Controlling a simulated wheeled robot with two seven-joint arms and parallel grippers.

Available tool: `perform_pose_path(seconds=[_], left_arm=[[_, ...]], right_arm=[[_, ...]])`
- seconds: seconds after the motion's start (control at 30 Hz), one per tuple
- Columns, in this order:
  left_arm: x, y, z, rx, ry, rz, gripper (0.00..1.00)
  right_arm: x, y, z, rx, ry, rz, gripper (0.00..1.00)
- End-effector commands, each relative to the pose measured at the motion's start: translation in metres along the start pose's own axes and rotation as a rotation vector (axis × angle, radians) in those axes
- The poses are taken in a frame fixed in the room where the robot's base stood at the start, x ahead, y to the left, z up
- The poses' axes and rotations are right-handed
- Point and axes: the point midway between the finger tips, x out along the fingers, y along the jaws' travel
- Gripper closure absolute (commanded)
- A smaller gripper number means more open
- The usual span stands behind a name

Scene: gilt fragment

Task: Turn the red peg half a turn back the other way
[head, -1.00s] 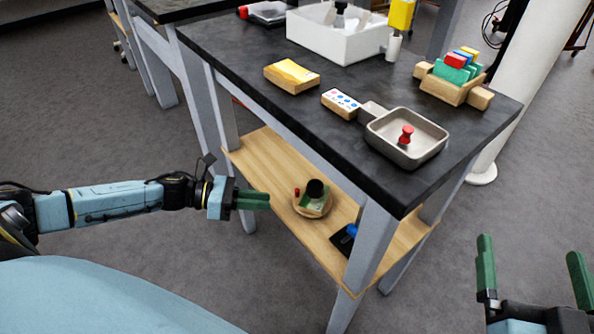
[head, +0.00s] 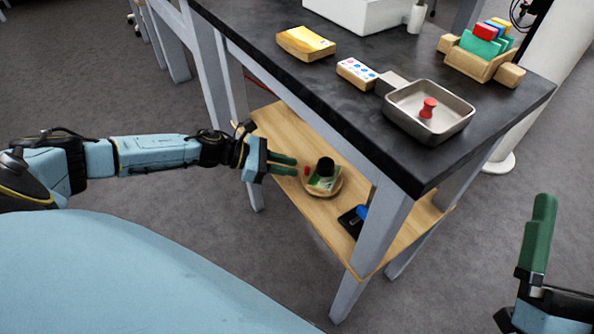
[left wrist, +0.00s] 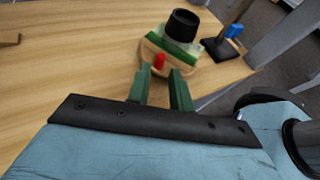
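A small red peg (head: 307,170) stands at the near-left edge of a round wooden base (head: 334,190) on the table's lower shelf. The base also carries a green and white block (left wrist: 178,48) and a black cylinder (head: 325,167). In the left wrist view the red peg (left wrist: 159,62) stands just beyond the fingertips, roughly in line with the gap between them. My left gripper (head: 297,165) is open and empty, just left of the peg and apart from it. My right gripper (head: 540,235) is at the lower right, away from the table; only one finger shows.
The wooden shelf (head: 280,125) lies under the dark tabletop (head: 300,80), with a grey leg (head: 375,235) at the near corner. A black plate (head: 350,222) with a blue part sits right of the base. A metal pan (head: 450,125) holding a red knob (head: 428,108) is on top.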

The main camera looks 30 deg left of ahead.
Motion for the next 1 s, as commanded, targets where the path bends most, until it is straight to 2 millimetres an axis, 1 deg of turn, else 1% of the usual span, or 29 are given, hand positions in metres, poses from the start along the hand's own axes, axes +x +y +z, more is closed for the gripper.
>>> perform_pose_path(seconds=[0.03, 0.2, 0.33, 0.57, 0.73, 1.0], left_arm=[[0.009, 0.000, 0.000, 0.003, -0.003, -0.001, 0.78], [0.026, 0.000, -0.001, 0.001, 0.000, 0.000, 0.78], [0.030, 0.000, 0.000, 0.001, 0.000, 0.000, 0.78], [0.030, 0.000, 0.000, 0.000, 0.001, 0.000, 0.78], [0.030, 0.000, 0.000, 0.000, 0.000, 0.000, 0.99], [0.030, 0.000, 0.000, 0.002, 0.000, -0.005, 1.00]], right_arm=[[-0.002, 0.000, -0.001, 0.000, 0.028, -0.001, 0.00], [-0.003, 0.000, -0.009, 0.000, 0.094, -0.002, 0.00], [-0.004, -0.001, -0.011, 0.000, 0.114, -0.002, 0.00], [-0.003, -0.001, -0.012, 0.000, 0.115, -0.002, 0.00], [-0.003, -0.001, -0.012, 0.000, 0.115, -0.002, 0.00], [-0.004, -0.001, -0.012, 0.000, 0.121, -0.002, 0.00]])
